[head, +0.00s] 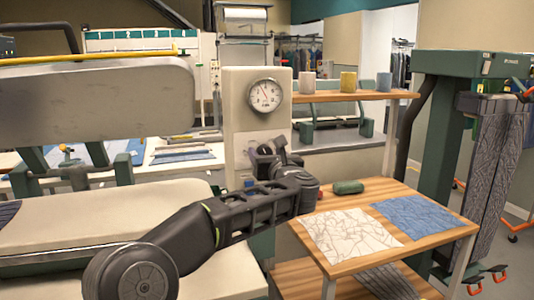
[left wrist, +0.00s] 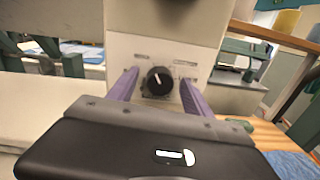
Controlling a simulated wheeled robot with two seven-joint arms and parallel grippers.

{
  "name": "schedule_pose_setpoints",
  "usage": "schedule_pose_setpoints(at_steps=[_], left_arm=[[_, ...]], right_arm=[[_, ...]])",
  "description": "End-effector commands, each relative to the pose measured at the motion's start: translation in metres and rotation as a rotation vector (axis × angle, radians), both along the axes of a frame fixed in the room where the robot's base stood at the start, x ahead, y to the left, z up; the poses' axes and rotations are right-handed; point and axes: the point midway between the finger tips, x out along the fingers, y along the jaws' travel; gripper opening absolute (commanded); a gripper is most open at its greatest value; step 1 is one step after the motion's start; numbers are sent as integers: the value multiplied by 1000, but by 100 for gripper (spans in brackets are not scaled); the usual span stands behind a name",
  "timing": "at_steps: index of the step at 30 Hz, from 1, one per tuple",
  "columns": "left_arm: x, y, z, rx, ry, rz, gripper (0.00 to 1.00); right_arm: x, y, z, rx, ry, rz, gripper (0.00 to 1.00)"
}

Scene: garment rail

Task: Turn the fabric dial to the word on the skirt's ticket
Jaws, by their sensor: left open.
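The fabric dial (left wrist: 159,81) is a round black knob on a cream panel. Its white mark points up and slightly left; the small printed words around it are too small to read. My left gripper (left wrist: 158,77) is open, its two purple fingers on either side of the knob; contact cannot be told. In the head view my left gripper (head: 266,152) is at the cream post (head: 240,110), and it hides the dial. A grey patterned garment (head: 495,155) hangs at the right; I cannot tell whether it is the skirt. No readable ticket shows. My right gripper is not in view.
A round gauge (head: 265,95) sits above my gripper. A wooden table (head: 420,255) at the right holds a white patterned cloth (head: 345,238), a blue cloth (head: 415,217) and a green roll (head: 348,187). A shelf (head: 340,97) bears three cups. A padded press (head: 95,105) stands left.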

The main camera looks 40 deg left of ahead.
Motion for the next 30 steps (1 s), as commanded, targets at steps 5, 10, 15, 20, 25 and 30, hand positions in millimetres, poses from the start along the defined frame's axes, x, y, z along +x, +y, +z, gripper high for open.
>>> schedule_pose_setpoints(at_steps=[5,10,15,20,25,30], left_arm=[[0,0,0,0,0,0,59],[0,0,0,0,0,0,45],[0,0,0,0,0,0,31],[0,0,0,0,0,0,18],[0,0,0,0,0,0,4],[0,0,0,0,0,0,0]], right_arm=[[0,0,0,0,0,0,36],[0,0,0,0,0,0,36],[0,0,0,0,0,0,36],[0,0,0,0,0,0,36],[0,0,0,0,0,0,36],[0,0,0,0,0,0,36]])
